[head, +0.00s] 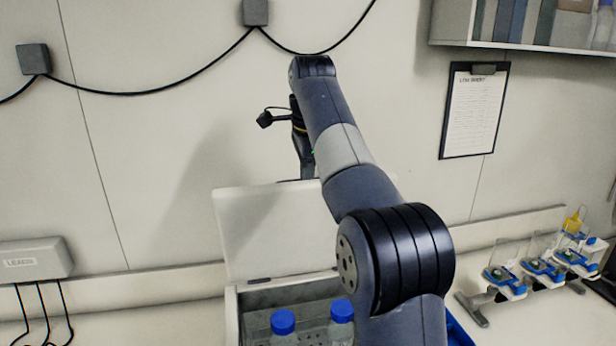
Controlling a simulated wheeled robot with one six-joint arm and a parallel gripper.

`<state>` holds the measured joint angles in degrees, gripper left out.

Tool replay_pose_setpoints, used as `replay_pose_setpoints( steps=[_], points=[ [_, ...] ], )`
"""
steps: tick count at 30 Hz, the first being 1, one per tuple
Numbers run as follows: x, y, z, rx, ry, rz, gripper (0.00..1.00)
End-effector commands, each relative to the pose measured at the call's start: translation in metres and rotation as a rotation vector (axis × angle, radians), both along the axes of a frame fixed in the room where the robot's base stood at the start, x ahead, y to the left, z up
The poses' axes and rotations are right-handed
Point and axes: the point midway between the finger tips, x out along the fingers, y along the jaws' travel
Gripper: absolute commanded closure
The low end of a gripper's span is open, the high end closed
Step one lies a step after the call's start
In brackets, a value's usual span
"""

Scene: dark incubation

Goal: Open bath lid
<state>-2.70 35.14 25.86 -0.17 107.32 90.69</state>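The bath (232,312) is a grey open-topped box at the bottom centre, partly behind my arm. Its pale lid (262,235) stands raised at the back of the bath, leaning against or near the wall. A small dark tab shows at the lid's lower edge. Inside the bath are bottles with blue caps, one (283,322) at left and one (342,309) at right. My gripper (304,174) points down at the lid's upper edge, partly behind my arm. Its fingertips are hidden, and I cannot tell whether it touches the lid.
A row of small stands with blue parts (543,268) is on the bench at right. A clipboard (474,110) hangs on the wall below a shelf (520,45). A labelled box (35,259) with cables is at left. Bench left of the bath looks clear.

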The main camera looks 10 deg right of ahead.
Motion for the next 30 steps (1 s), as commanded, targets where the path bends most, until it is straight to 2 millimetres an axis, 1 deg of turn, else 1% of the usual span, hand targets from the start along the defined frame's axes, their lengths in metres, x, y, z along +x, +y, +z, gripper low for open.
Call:
replay_pose_setpoints(
  steps=[1, 8, 9, 16, 30],
  points=[
    [0.0013, 0.0004, -0.0097, 0.0, 0.021, 0.001, 1.0],
    [0.0013, 0.0004, -0.0097, 0.0, 0.021, 0.001, 1.0],
    [0.0013, 0.0004, -0.0098, 0.0, 0.021, 0.001, 0.84],
    [0.0009, 0.0003, -0.0062, -0.001, 0.013, 0.001, 0.66],
    [-0.0007, 0.0001, -0.0034, 0.0, 0.008, 0.0, 0.66]
  ],
)
